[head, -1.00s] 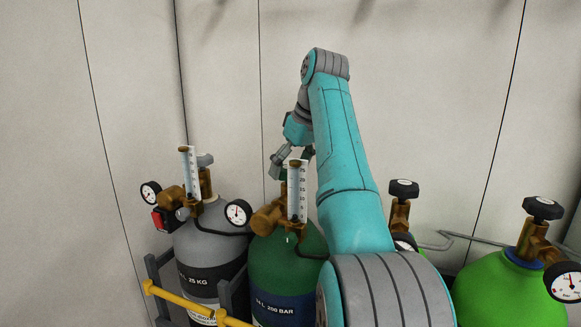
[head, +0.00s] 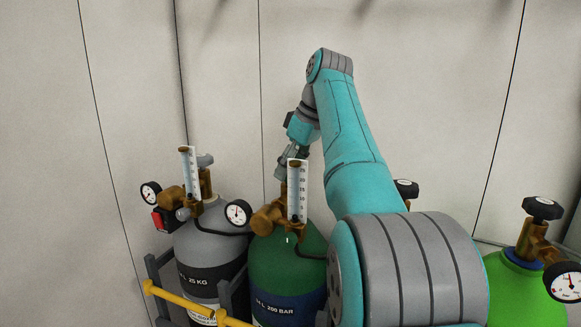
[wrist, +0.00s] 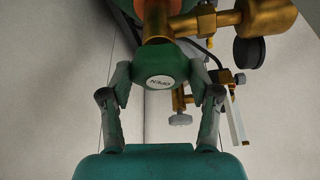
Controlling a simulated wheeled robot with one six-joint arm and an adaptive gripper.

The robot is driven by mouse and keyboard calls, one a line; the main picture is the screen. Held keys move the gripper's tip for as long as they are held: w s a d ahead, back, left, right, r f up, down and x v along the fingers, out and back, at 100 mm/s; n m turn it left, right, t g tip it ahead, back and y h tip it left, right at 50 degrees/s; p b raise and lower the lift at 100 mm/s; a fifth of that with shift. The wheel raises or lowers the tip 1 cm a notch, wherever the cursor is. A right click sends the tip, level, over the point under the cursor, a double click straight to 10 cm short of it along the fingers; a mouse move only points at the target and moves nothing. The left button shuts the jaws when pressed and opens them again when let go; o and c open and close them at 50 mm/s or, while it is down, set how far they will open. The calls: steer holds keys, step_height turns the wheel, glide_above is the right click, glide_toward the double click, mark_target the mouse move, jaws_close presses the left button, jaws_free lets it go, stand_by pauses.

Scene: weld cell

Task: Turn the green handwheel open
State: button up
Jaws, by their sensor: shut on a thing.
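The green handwheel (wrist: 158,68) has a round label that appears to read OPEN. It sits on a brass valve (wrist: 154,22) and fills the gap between my fingers in the wrist view. My gripper (wrist: 159,84) is shut on the handwheel, one finger at each side of its rim. In the head view my gripper (head: 286,164) is above the dark green cylinder (head: 272,262), behind a flow tube (head: 297,190). The handwheel is mostly hidden there by the tube and gripper.
A grey cylinder (head: 205,243) with its own gauges and tube stands to the left. A yellow rail (head: 185,304) runs in front. A bright green cylinder (head: 515,290) with a black handwheel (head: 542,208) stands at the right. The wall is close behind.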

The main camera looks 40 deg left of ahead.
steer(key=shift+n, duration=0.3)
steer(key=o, duration=1.2)
steer(key=shift+c, duration=0.2)
steer(key=shift+m, duration=0.4)
